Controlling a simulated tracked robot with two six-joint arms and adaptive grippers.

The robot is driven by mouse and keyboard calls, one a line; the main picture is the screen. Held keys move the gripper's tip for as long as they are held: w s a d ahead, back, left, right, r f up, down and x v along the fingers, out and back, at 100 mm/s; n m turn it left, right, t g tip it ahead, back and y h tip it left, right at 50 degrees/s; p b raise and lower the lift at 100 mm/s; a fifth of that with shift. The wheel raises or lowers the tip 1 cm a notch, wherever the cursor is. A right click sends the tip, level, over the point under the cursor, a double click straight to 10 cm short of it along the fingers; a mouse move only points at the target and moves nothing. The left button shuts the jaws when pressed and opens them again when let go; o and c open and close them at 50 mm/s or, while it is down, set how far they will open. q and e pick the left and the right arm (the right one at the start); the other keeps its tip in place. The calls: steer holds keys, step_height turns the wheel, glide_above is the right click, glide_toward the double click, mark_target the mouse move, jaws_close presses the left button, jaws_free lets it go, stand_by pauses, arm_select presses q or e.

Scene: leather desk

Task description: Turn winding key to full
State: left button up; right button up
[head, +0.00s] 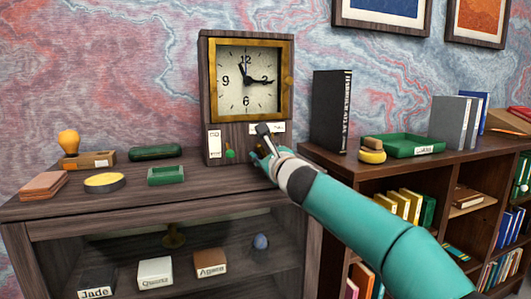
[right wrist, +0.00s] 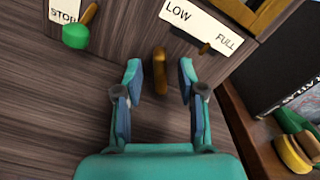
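The winding key (right wrist: 160,72) is a small upright brass piece on the front of the dark wooden clock (head: 220,107). In the right wrist view it stands between the fingertips of my right gripper (right wrist: 160,78), with a gap on each side. The gripper is open; it also shows in the head view (head: 260,142) at the clock's lower right front, hiding the key there. Above the key is a white label (right wrist: 192,22) reading LOW and FULL. A small brown pointer (right wrist: 206,48) sits at its lower edge, nearer FULL. My left gripper is out of view.
A green knob (right wrist: 75,36) sits by a STOP label, left of the key.

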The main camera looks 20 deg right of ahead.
jaws_close()
steer(key=shift+d, duration=0.15)
steer(key=shift+m, duration=0.3)
